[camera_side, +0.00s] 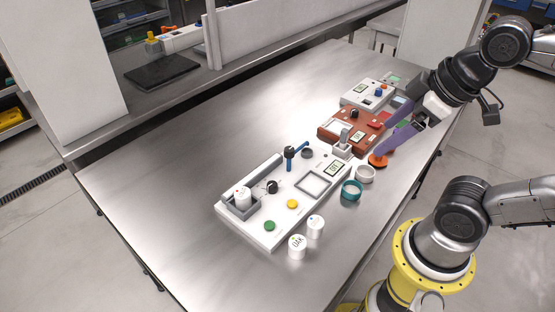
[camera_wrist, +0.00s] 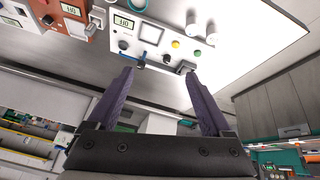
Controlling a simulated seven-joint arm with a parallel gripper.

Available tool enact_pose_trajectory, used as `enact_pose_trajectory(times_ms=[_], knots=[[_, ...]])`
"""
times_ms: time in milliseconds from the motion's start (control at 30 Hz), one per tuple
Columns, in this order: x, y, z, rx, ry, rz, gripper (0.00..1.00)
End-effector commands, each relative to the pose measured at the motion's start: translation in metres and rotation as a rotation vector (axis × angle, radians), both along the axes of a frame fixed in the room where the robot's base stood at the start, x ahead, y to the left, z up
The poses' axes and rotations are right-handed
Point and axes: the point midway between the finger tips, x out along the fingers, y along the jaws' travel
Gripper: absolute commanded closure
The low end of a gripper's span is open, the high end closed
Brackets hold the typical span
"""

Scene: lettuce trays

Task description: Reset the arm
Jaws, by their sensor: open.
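My gripper (camera_side: 393,127) has long purple fingers and hangs over the right side of the metal table, by the red-brown box. In the wrist view my gripper (camera_wrist: 159,74) shows both fingers spread wide with nothing between them. It is open and empty. The arm reaches in from the right of the side view. Part of the red-brown box and what lies behind it is hidden by the fingers.
A white panel (camera_side: 256,226) with buttons and knobs lies on the table (camera_side: 150,205). The table's left side is clear.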

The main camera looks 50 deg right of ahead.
Motion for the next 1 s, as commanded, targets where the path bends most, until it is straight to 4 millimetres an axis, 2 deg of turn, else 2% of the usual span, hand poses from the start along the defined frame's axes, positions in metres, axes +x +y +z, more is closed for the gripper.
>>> enact_pose_trajectory(times_ms=[33, 100, 267, 1000], knots=[[-0.0039, 0.0002, -0.0096, 0.034, 0.013, -0.061, 0.16], [-0.0045, 0.0003, -0.0152, 0.075, 0.019, -0.138, 0.16], [-0.0019, 0.0004, -0.0135, 0.122, 0.008, -0.224, 0.16], [-0.0017, 0.0005, -0.0131, 0.126, 0.009, -0.229, 0.16]])
